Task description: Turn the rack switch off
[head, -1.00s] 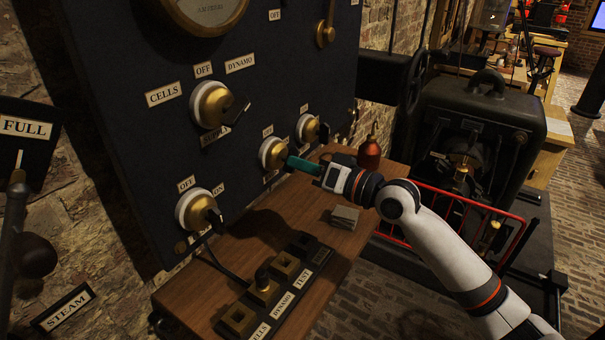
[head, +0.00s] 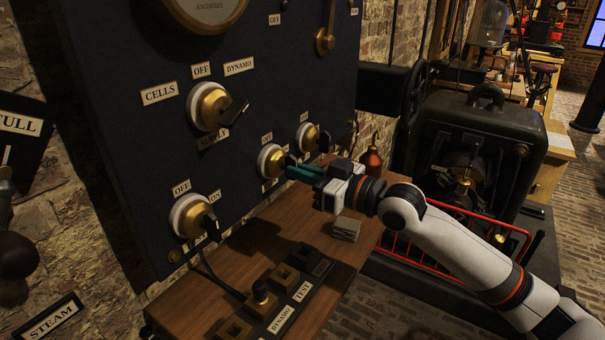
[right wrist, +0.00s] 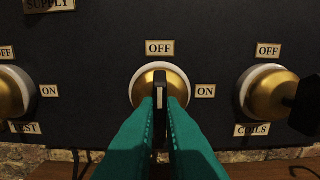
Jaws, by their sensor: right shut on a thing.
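The gripped switch has a brass knob on a white base (head: 270,161) on the dark panel, between two similar switches. The right wrist view shows its brass knob (right wrist: 145,88), with OFF above and ON at right. Its lower name plate is hidden, so I cannot read whether it says rack. My right gripper (head: 290,167), with teal fingers, is shut on its black handle (right wrist: 160,82), one finger on each side. The handle stands upright in line with the OFF label (right wrist: 160,48). My left gripper is not in view.
The TEST switch (right wrist: 12,92) is on the left and the COILS switch (right wrist: 268,90) on the right, its black handle turned toward the right. A wooden shelf (head: 255,250) below holds a socket strip, a small grey block (head: 346,229) and a red bottle (head: 372,161).

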